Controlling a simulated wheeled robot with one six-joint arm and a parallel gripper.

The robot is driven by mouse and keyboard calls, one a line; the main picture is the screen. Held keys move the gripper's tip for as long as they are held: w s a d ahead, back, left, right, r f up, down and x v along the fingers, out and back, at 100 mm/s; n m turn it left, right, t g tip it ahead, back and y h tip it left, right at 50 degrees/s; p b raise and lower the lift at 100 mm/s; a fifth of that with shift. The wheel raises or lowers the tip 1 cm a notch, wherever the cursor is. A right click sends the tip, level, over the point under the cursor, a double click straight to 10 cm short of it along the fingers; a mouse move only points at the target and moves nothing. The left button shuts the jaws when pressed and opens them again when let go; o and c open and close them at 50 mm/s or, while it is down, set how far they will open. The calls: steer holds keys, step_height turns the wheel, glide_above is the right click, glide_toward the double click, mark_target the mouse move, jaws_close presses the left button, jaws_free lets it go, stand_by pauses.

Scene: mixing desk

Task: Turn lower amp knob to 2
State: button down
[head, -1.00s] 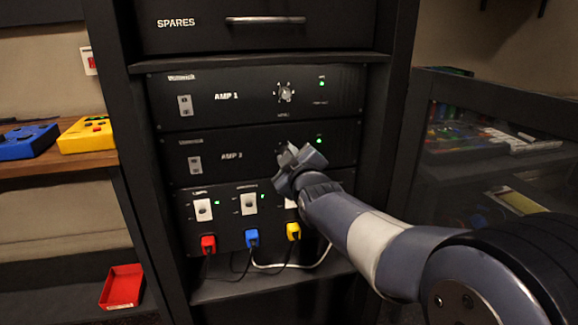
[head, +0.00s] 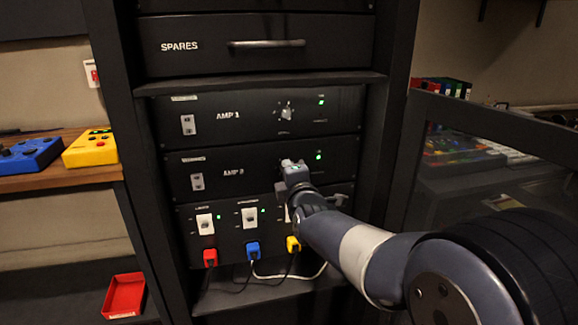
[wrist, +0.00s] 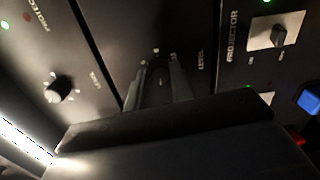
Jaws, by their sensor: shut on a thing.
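The lower amp, AMP 2 (head: 225,187), is a black rack unit with a green light, below AMP 1. My gripper (head: 292,166) is at the right half of its front panel and hides its knob in the head view. In the wrist view the two fingers of my gripper (wrist: 160,72) reach the panel and are shut on the lower amp knob. The knob is dark between the fingers, and its pointer and scale numbers are too hidden to read.
AMP 1 (head: 240,118) sits above with its own knob (wrist: 60,89). Below is a panel with white switches (head: 205,223) and red, blue and yellow plugs (head: 252,250) with cables. A spares drawer (head: 200,46) is on top.

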steer(key=shift+n+p, duration=0.6)
steer(key=shift+n, duration=0.5)
steer(key=c, duration=1.2)
jaws_free()
steer(key=shift+c, duration=0.2)
steer(key=p+v, duration=0.1)
steer(key=v, duration=0.9)
steer(key=shift+s, duration=0.4)
steer(key=shift+w, duration=0.1)
